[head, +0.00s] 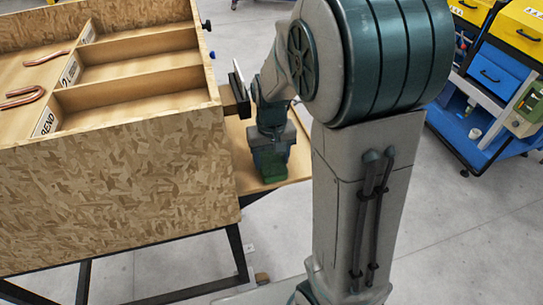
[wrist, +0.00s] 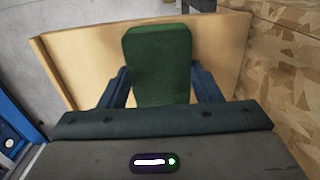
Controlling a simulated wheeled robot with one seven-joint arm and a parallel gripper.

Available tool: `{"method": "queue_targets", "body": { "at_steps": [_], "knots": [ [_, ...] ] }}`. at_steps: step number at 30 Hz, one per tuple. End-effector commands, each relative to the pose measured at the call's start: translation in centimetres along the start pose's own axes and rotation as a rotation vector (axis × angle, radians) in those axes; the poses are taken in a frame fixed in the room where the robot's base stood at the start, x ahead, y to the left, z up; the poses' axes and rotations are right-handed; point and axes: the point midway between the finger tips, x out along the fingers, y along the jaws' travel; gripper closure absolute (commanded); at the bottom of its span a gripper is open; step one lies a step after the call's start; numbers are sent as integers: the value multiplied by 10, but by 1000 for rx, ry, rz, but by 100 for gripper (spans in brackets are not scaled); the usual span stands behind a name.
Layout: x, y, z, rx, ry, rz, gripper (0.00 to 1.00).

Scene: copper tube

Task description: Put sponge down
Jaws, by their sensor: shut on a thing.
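My gripper (head: 271,147) points down over the small wooden shelf (head: 246,180) at the right side of the wooden box. It is shut on the green sponge (head: 270,167), which shows below the fingers. In the wrist view the sponge (wrist: 158,62) stands out between the two blue-grey fingers (wrist: 159,88), with the pale wooden shelf (wrist: 80,62) behind it. I cannot tell whether the sponge touches the shelf.
The chipboard box (head: 120,190) stands left of my gripper, with several compartments and copper tubes (head: 25,97) inside. Its wall (wrist: 285,50) is close on the right in the wrist view. A blue and yellow cart (head: 495,75) stands at far right.

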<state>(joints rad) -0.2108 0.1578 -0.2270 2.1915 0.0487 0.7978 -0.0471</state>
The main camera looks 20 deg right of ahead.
Motion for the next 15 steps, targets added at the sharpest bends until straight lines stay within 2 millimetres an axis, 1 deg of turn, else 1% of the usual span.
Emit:
{"method": "queue_targets", "body": {
  "at_steps": [4, 8, 9, 10, 11, 15],
  "knots": [
    [0, 0, 0, 0, 1, 0, 61],
    [5, 0, 0, 0, 1, 0, 61],
    [3, 0, 0, 0, 1, 0, 34],
    [3, 0, 0, 0, 1, 0, 26],
    [3, 0, 0, 0, 1, 0, 21],
    [3, 0, 0, 0, 1, 0, 21]
  ]
}}
